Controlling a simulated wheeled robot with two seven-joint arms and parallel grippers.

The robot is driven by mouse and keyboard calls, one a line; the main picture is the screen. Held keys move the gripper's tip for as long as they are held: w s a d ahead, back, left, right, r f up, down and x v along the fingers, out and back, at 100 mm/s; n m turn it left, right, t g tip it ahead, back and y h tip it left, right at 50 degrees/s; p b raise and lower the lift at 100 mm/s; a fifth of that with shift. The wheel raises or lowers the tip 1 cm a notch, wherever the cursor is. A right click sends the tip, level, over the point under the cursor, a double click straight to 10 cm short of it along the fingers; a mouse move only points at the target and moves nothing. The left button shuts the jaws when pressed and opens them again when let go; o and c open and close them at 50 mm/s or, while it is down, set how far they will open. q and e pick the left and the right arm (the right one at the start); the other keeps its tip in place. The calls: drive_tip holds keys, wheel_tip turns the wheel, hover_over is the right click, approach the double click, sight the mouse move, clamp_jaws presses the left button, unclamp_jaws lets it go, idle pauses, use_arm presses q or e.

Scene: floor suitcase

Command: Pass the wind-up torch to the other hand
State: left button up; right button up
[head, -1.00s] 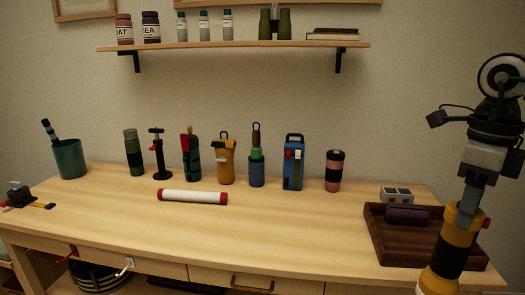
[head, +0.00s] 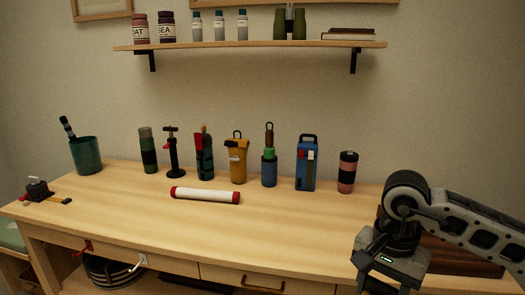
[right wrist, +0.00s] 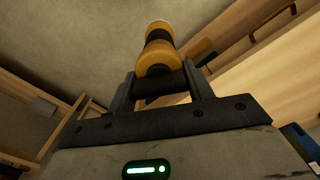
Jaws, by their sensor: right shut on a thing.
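The wind-up torch appears to be the yellow-and-black cylinder in my right gripper (right wrist: 158,86). In the right wrist view the torch (right wrist: 158,59) sticks out beyond the two fingers, which are closed on its near end. In the head view my right gripper (head: 382,283) is at the bottom right, in front of the table's front edge, with its wrist above it. Only a sliver of yellow shows below it there; the rest of the torch is hidden or out of frame. My left gripper is in neither view.
A wooden table (head: 300,225) carries a red-capped white tube (head: 205,195) and a back row of several bottles and tools, including a yellow flask-like item (head: 238,160) and a blue box (head: 306,165). The table's front middle is clear.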

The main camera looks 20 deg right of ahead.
drive_tip(key=w+a+f+n, duration=0.1)
drive_tip(key=w+a+n, duration=0.2)
drive_tip(key=a+n, duration=0.95)
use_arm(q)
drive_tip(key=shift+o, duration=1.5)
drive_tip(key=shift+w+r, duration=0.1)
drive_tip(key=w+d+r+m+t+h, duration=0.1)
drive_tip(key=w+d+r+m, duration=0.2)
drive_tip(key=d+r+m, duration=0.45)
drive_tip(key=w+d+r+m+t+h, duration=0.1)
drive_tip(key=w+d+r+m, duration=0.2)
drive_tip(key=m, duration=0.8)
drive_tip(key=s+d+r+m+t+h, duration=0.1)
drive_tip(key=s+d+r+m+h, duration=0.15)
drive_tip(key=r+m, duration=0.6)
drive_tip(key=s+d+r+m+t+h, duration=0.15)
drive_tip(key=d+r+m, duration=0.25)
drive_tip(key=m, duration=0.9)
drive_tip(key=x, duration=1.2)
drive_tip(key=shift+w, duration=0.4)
use_arm(e)
drive_tip(key=w+a+r+n, duration=0.1)
drive_tip(key=a+r+n, duration=0.2)
drive_tip(key=r, duration=0.6)
drive_tip(key=w+a+r+n, duration=0.1)
drive_tip(key=a+r+n, duration=0.2)
drive_tip(key=a+r, duration=0.5)
drive_tip(key=shift+w+r, duration=0.15)
drive_tip(key=shift+r, duration=0.45)
